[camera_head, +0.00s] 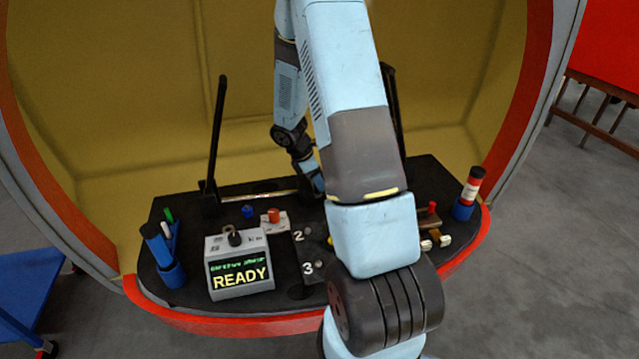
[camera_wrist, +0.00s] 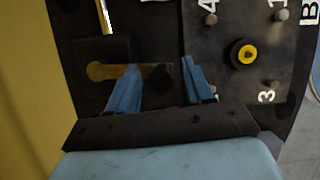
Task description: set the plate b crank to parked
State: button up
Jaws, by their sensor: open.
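Plate b (camera_wrist: 285,62) is a dark plate marked B in the wrist view, with grey pegs beside the numerals 1, 3 and 4. A round black knob with a yellow centre (camera_wrist: 246,54) stands on it. I cannot tell from this view which way the crank points. My gripper (camera_wrist: 160,64) is open, its two blue fingers apart, left of the yellow-centred knob. A flat brass-coloured bar (camera_wrist: 100,71) lies by the left finger, which partly hides it.
The black console (camera_head: 190,292) has a red front edge. A grey display box reading READY (camera_head: 240,275) stands left of a plate numbered 2 and 3 (camera_head: 312,268). A blue pen holder (camera_head: 172,275) is at left, a red-and-white tube (camera_head: 473,185) at right. Upright black posts (camera_head: 217,130) stand behind.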

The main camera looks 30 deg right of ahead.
jog(key=shift+x, duration=0.95)
jog(key=shift+c, duration=0.4)
grip_shut()
